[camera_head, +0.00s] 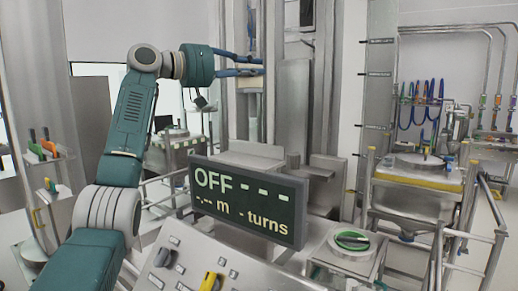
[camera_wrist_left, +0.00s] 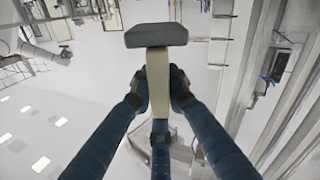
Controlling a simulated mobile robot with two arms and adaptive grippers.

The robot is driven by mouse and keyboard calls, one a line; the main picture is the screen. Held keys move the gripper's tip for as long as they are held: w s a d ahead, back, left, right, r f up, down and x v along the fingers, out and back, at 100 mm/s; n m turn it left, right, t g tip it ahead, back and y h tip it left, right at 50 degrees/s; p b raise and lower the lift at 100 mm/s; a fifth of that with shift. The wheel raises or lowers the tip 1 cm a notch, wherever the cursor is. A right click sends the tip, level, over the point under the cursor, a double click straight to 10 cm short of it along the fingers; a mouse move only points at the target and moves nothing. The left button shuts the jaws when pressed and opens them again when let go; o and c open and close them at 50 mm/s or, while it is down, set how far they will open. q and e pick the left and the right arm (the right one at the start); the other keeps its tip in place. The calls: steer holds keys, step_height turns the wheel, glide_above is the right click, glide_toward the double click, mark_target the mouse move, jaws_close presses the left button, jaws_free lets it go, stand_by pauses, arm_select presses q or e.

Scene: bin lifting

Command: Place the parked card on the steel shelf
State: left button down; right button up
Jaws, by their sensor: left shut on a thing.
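My left gripper (camera_head: 250,66) is raised at the upper middle of the head view, in front of a tall steel column. In the left wrist view its blue fingers (camera_wrist_left: 157,90) are shut on a narrow beige piece (camera_wrist_left: 158,65), which looks like the card, with a dark grey block (camera_wrist_left: 155,36) at its far end. In the head view a pale patch shows by the fingertips, too small to tell its shape. A steel shelf (camera_head: 62,158) with coloured-handled items stands at the left; I cannot tell whether it is the task's shelf. My right gripper is not in view.
A display panel reading OFF (camera_head: 248,200) stands over a sloped control console (camera_head: 185,262) in front. Steel ledges (camera_head: 255,150) lie behind the panel, below the gripper. A steel vessel (camera_head: 418,165) and railings (camera_head: 480,238) stand at the right.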

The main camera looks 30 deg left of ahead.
mark_target(242, 88)
arm_select(q)
steer(key=f, duration=0.1)
steer(key=s+a+f, duration=0.1)
steer(key=f, duration=0.1)
steer(key=s+f, duration=0.1)
steer(key=shift+s+a+f, duration=0.2)
steer(key=shift+a+f, duration=0.05)
steer(key=f, duration=1)
steer(key=shift+w+d, duration=0.25)
steer(key=shift+w, duration=0.05)
step_height(242, 88, down, 3)
steer(key=shift+w+r, duration=0.1)
steer(key=shift+f, duration=0.2)
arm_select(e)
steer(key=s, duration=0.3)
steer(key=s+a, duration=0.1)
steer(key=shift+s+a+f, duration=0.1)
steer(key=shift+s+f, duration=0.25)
